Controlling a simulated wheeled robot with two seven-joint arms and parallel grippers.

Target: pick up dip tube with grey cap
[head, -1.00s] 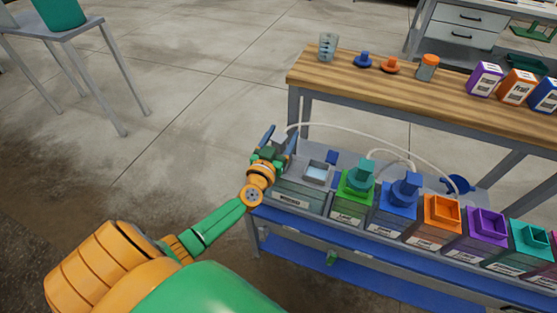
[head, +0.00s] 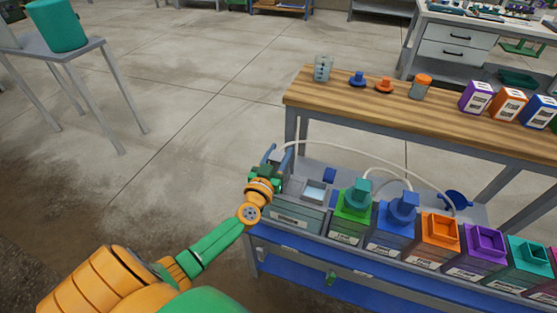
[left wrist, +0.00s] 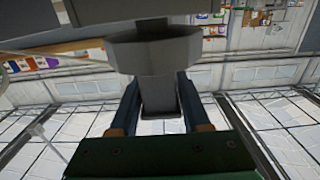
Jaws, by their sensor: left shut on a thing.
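My left gripper (head: 279,157) is over the left end of the skid, above the grey tank (head: 296,217). In the left wrist view its two fingers are shut on the grey cap (left wrist: 157,88) of the dip tube. The cap has a narrow block between the fingers and a wide round part (left wrist: 153,52) beyond them. In the head view the gripper mostly hides the cap. A thin white hose (head: 345,145) arcs from near the gripper to the right. I cannot see the tube's lower end. My right gripper is not in view.
Green (head: 349,222), blue (head: 396,232), orange (head: 437,240) and purple (head: 481,250) tanks stand in a row to the right. Green and blue have tall caps in them. Behind is a wooden bench (head: 440,118) with small parts and boxes. Open floor lies left.

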